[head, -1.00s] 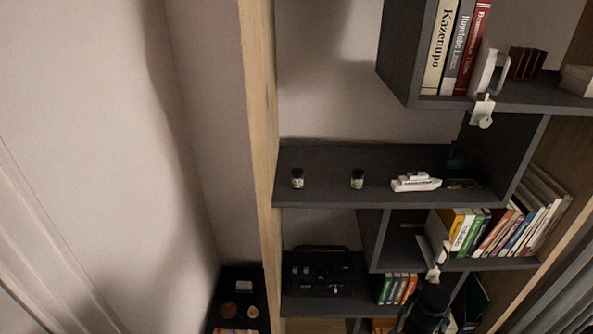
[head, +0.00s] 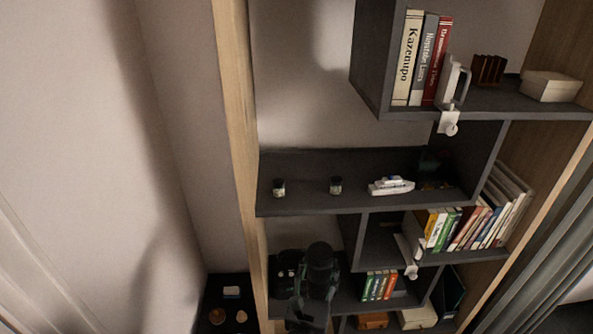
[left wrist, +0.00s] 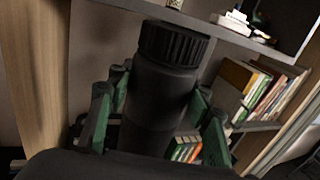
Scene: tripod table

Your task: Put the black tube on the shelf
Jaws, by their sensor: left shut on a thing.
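The black tube (head: 320,258) with a ribbed cap stands roughly upright in my left gripper (head: 316,284), in front of the lower part of the shelf unit. In the left wrist view the tube (left wrist: 165,85) sits between the green-padded fingers of the left gripper (left wrist: 155,125), which are shut on it. Its lower end is hidden by the gripper. The dark grey shelf (head: 307,197) above the tube holds two small jars (head: 279,188) (head: 336,186) and a white toy ship (head: 391,186). My right gripper is not in view.
Upright books (head: 462,228) fill a compartment at right. A higher shelf (head: 500,106) holds books and a white box (head: 551,87). A wooden side panel (head: 234,130) bounds the unit at left. There is bare room between the jars and behind them.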

